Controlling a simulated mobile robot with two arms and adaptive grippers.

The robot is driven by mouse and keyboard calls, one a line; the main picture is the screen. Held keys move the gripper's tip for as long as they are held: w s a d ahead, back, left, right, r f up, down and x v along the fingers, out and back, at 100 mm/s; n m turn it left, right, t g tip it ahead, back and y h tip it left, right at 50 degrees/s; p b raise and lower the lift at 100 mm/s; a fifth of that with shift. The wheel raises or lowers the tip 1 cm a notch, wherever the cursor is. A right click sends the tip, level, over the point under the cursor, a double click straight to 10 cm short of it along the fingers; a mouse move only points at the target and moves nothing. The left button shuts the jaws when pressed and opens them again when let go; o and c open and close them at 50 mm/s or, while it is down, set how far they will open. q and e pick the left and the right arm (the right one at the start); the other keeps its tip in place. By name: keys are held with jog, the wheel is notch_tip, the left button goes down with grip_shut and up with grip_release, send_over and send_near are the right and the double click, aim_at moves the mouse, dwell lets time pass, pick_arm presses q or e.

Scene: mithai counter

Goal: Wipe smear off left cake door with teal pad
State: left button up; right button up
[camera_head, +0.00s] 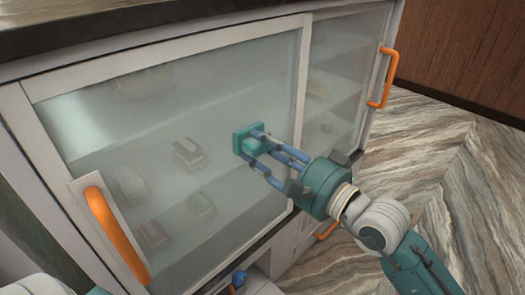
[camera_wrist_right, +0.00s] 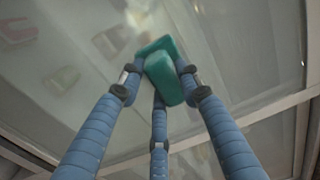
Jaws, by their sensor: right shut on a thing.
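The left cake door (camera_head: 215,85) is a large glass pane in a pale frame, with an orange handle (camera_head: 117,237) at its left edge. My right gripper (camera_head: 253,147) is shut on the teal pad (camera_head: 242,135), near the right side of this pane. The pad appears to lie against the glass; exact contact is hard to tell. The wrist view shows the blue fingers around the pad's block (camera_wrist_right: 165,80). A hazy pale patch shows on the upper left glass; I cannot tell whether it is smear or reflection.
Several blurred sweets sit on shelves behind the glass. A narrower right door (camera_head: 335,75) with an orange handle (camera_head: 387,78) adjoins it. A dark countertop (camera_head: 130,18) runs above. Veined floor (camera_head: 450,150) lies clear at the right. A small blue object (camera_head: 238,279) shows low down.

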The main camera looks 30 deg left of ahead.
pick_arm(q)
jog(key=shift+s+f+p, duration=0.6)
jog(key=shift+s+f, duration=0.05)
jog(key=shift+f, duration=1.5)
pick_arm(e)
jog(key=shift+s+r, duration=0.1)
jog(key=shift+r, duration=1.25)
jog(key=shift+w+d+f+b, duration=0.15)
jog(key=shift+w+f+b, duration=0.05)
jog(key=shift+w+b, duration=0.35)
pick_arm(q)
notch_tip(320, 180, up, 8)
jog(key=w+b, duration=0.1)
jog(key=shift+w+f, duration=0.15)
jog(key=shift+w, duration=0.15)
pick_arm(e)
jog(key=shift+w+d, duration=0.2)
jog(key=shift+w, duration=0.3)
